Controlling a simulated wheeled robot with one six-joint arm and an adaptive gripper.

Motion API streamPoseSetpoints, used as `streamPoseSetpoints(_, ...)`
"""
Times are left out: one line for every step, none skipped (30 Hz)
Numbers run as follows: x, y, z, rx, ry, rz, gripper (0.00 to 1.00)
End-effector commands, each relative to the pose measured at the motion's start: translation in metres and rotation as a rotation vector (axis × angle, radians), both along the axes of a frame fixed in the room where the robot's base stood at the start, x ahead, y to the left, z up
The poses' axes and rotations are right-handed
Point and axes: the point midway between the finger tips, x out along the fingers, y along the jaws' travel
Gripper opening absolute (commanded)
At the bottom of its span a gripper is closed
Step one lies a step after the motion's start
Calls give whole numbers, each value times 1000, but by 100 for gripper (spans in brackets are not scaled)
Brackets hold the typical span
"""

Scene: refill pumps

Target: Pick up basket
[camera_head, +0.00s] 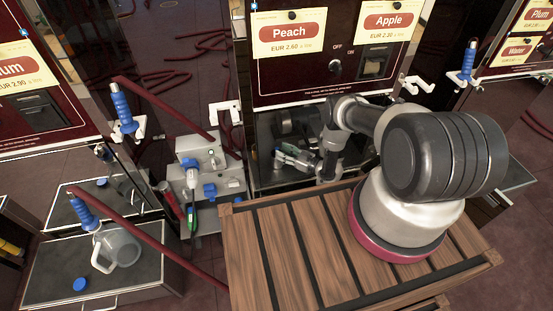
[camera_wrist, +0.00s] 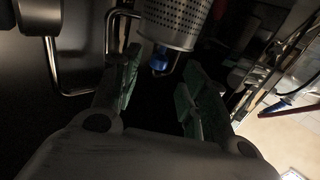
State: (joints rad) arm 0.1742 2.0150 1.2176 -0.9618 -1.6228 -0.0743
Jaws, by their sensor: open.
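A perforated metal basket (camera_wrist: 178,20) shows at the top of the wrist view, cut off by the frame edge. A bent metal rod and a blue part (camera_wrist: 160,60) show at its lower end. My gripper (camera_wrist: 158,92) is open, with its green-padded fingers apart and nothing between them. The basket lies beyond the fingertips. In the head view my gripper (camera_head: 288,156) reaches into the dark bay below the Peach and Apple panel. I cannot clearly make out the basket there.
The bay's side walls and the panel (camera_head: 330,50) above leave little room around my arm. Bent metal rods (camera_wrist: 60,70) stand left of my fingers. A grey device with blue knobs (camera_head: 205,170) stands left of the bay. A jug (camera_head: 118,248) sits on the left tray.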

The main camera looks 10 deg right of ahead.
Motion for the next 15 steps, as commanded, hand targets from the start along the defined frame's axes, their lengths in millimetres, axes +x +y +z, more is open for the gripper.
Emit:
streamPoseSetpoints(6,6,-3,-1,-4,3,44)
streamPoseSetpoints(10,8,-5,0,-3,3,44)
streamPoseSetpoints(15,12,-7,-1,-2,3,44)
streamPoseSetpoints(19,15,-7,-1,-2,3,44)
streamPoseSetpoints(22,18,-7,-1,-2,3,44)
streamPoseSetpoints(26,22,-6,0,-3,3,44)
streamPoseSetpoints(28,23,-6,-1,-2,2,44)
streamPoseSetpoints(29,24,-7,0,-1,1,44)
streamPoseSetpoints(30,26,-7,1,-1,0,44)
streamPoseSetpoints(31,26,-7,0,0,0,44)
streamPoseSetpoints(31,26,-7,0,0,0,44)
streamPoseSetpoints(32,26,-7,0,0,0,44)
streamPoseSetpoints(31,26,-7,0,0,0,44)
streamPoseSetpoints(31,26,-7,0,0,0,44)
streamPoseSetpoints(31,26,-7,0,0,0,44)
